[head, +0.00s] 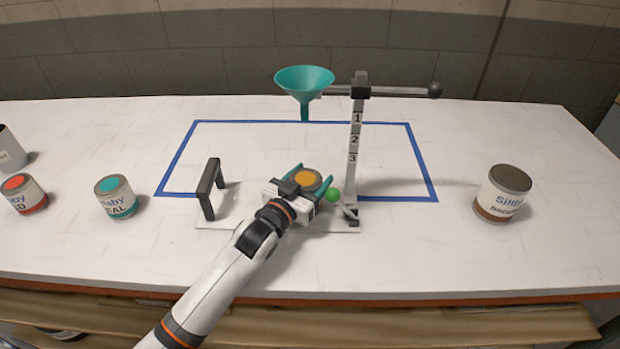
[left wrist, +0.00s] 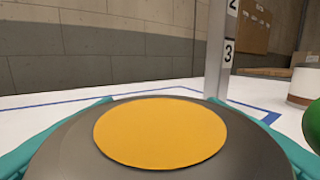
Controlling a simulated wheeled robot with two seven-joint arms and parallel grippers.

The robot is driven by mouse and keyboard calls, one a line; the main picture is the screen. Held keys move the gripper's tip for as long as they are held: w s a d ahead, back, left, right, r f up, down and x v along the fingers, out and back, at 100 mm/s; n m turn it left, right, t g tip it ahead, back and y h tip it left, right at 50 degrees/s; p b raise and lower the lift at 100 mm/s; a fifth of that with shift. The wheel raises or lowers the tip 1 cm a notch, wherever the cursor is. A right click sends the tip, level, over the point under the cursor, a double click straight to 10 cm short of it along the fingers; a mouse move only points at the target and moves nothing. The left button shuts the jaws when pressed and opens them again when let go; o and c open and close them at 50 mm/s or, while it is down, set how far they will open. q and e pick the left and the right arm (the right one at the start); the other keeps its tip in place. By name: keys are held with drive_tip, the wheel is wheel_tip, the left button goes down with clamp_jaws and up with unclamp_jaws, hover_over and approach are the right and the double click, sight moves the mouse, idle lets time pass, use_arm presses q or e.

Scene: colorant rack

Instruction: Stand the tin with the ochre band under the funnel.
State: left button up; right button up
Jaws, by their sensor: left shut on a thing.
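The ochre tin (head: 308,180) is between the teal fingers of my left gripper (head: 312,182), which is shut on it. Its grey lid with an ochre disc fills the lower part of the left wrist view (left wrist: 160,132). Its side and band are mostly hidden by the gripper. The teal funnel (head: 304,78) hangs from a horizontal arm on the numbered post (head: 354,150), higher up and behind the tin. In the head view the tin shows below the funnel's spout, nearer the front. My right gripper is not in view.
A black handle-like frame (head: 210,188) stands left of the gripper on the white base. A green ball (head: 333,195) sits low by the post. A brown-banded tin (head: 502,194) stands at right; a teal tin (head: 116,196) and a red tin (head: 23,194) stand at left. Blue tape (head: 290,122) outlines a rectangle.

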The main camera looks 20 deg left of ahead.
use_arm(q)
drive_tip(key=o, duration=0.8)
drive_tip(key=shift+f, duration=0.1)
drive_tip(key=b+v, duration=0.1)
drive_tip(key=v, duration=1.1)
